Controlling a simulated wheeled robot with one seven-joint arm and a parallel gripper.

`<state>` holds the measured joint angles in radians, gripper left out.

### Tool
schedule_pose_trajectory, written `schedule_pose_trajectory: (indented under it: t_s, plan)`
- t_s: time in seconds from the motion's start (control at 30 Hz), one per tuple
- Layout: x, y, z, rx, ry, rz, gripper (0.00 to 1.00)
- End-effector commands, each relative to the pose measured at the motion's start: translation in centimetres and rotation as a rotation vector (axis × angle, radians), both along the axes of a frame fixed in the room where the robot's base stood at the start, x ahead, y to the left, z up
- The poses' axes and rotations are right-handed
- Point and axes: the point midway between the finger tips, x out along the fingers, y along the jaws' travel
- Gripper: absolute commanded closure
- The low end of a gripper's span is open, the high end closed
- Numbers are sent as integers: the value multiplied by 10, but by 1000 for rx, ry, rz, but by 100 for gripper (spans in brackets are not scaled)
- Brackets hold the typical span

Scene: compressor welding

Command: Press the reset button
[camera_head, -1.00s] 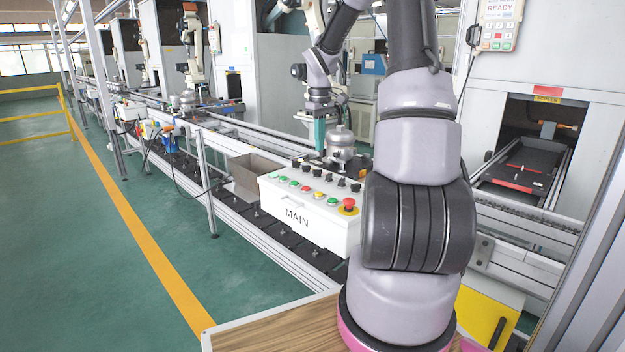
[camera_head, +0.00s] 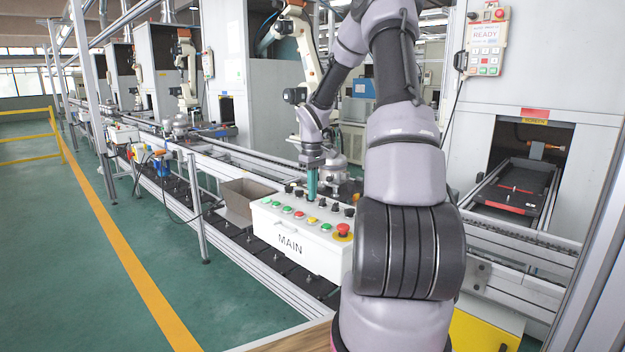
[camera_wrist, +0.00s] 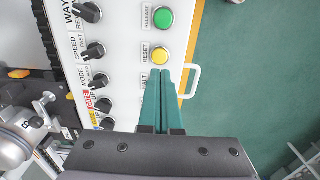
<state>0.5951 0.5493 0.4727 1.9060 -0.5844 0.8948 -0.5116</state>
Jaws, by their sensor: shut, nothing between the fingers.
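The yellow reset button (camera_wrist: 160,54) sits on the white MAIN control box, beside its RESET label, in the wrist view. It also shows as a small yellow spot on the box top in the head view (camera_head: 312,220). My gripper (camera_wrist: 163,72) has its green fingers together and empty, and the tips appear just below the button in the wrist picture. In the head view my gripper (camera_head: 311,199) points down over the box top. The gap between tips and panel is hard to judge. The HALT button beside its label is hidden under the fingers.
A green RELEASE button (camera_wrist: 164,18) is beside the reset button. Black selector knobs (camera_wrist: 93,50) line the other side. A red emergency stop (camera_head: 343,230) stands at the box's right end. A white handle (camera_wrist: 190,82) sticks out from the box edge. A metal compressor (camera_head: 335,170) stands behind.

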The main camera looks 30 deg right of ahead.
Motion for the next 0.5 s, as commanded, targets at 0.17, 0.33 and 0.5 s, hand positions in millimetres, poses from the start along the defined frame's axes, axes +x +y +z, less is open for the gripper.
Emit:
schedule_pose_trajectory:
  t_s: [0.17,0.33,0.5]
  plan:
    - [-1,1,-37,2,3,2,100]
    - [0,1,-58,1,1,1,100]
    - [0,0,-67,0,0,0,100]
